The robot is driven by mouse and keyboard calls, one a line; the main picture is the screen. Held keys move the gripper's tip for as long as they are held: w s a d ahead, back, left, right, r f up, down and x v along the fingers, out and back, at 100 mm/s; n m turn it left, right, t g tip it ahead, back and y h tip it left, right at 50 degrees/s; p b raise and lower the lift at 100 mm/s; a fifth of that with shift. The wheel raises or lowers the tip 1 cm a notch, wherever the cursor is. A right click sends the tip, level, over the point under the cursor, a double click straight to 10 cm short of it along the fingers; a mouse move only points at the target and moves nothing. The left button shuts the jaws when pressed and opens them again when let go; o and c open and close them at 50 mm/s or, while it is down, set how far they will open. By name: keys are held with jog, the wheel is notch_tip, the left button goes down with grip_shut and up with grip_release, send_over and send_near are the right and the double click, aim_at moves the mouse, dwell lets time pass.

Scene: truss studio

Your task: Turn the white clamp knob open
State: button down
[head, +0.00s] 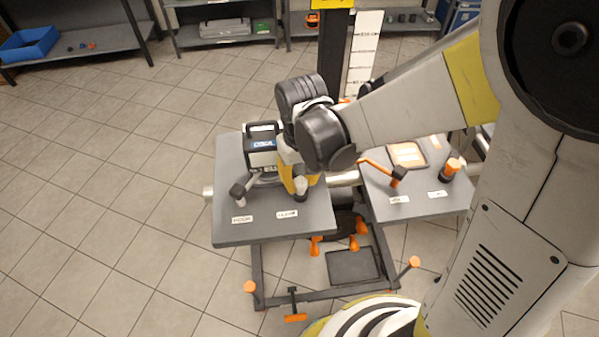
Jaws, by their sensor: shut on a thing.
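The white clamp knob (301,186) stands on a dark base near the front right of the left grey table, behind a small white label. My gripper (298,180) reaches down over it from above. Its jaws are shut on the knob. The yellow part of my wrist and the dark arm joints hide the upper side of the knob and most of the fingers. The knob's turned angle cannot be made out.
The left grey table (225,170) also carries a dark-headed lever (239,189) and a black device (261,147) close to my gripper. The right table (433,206) holds an orange lever (376,168) and an orange knob (454,166). Open tiled floor lies left.

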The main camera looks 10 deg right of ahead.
jog(key=m, duration=0.6)
jog(key=shift+m, duration=0.3)
jog(key=m, duration=0.6)
jog(key=shift+b, duration=0.4)
jog(key=c, duration=1)
grip_release()
notch_tip(320, 180, up, 12)
